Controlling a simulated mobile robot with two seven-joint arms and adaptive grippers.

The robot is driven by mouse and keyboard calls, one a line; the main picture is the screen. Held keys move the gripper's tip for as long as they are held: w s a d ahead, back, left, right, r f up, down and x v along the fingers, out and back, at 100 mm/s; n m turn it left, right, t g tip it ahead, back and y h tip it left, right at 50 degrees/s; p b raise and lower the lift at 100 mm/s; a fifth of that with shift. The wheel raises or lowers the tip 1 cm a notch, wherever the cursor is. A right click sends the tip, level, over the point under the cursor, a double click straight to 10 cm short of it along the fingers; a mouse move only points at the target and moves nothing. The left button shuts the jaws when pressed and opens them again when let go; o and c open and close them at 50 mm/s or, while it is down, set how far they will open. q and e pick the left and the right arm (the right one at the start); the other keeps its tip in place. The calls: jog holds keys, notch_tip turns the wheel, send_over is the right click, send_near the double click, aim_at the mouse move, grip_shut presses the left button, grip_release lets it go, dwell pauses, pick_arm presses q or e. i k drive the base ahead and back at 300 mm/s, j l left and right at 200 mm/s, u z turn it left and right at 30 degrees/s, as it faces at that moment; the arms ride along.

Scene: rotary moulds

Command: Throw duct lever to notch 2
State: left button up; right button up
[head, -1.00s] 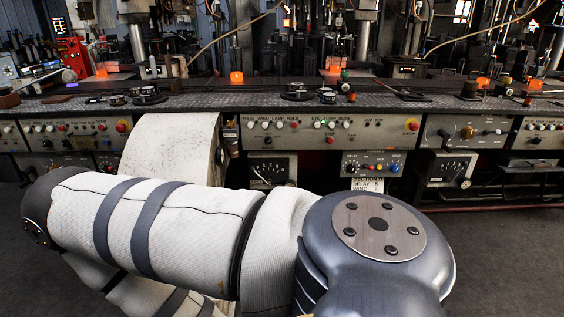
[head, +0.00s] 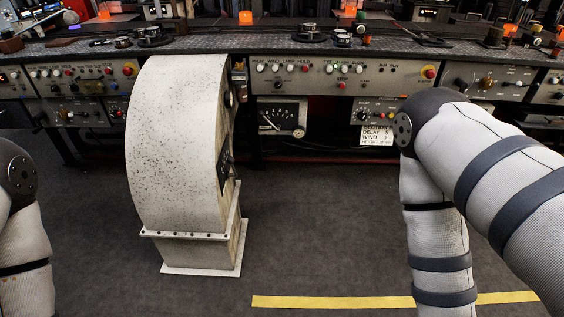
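A white, dark-speckled curved duct (head: 178,150) stands upright on the floor in front of the console, left of the middle. On its narrow right side is a dark plate with a small dark lever-like part (head: 226,162). This side is seen at a steep angle, so I cannot read the notches or the lever's setting. A paper label (head: 378,136) hangs under the console at the right; I can make out "DELAY" and "WIND 2". My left arm shows at the lower left edge and my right arm at the right. Neither gripper is in view.
A long console (head: 330,76) with buttons, knobs and a dial gauge (head: 282,117) runs across the back. The grey floor (head: 320,230) right of the duct is clear, with a yellow line (head: 330,302) near the front.

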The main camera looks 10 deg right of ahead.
aim_at(230, 160)
jog(key=i+l+z, duration=0.1)
jog(key=i+l, duration=0.15)
jog(key=l, duration=0.15)
jog(key=i+l+z, duration=0.1)
jog(key=i+l, duration=0.15)
jog(key=l, duration=0.15)
jog(key=i+l, duration=0.25)
jog(key=l, duration=0.15)
jog(key=z, duration=0.05)
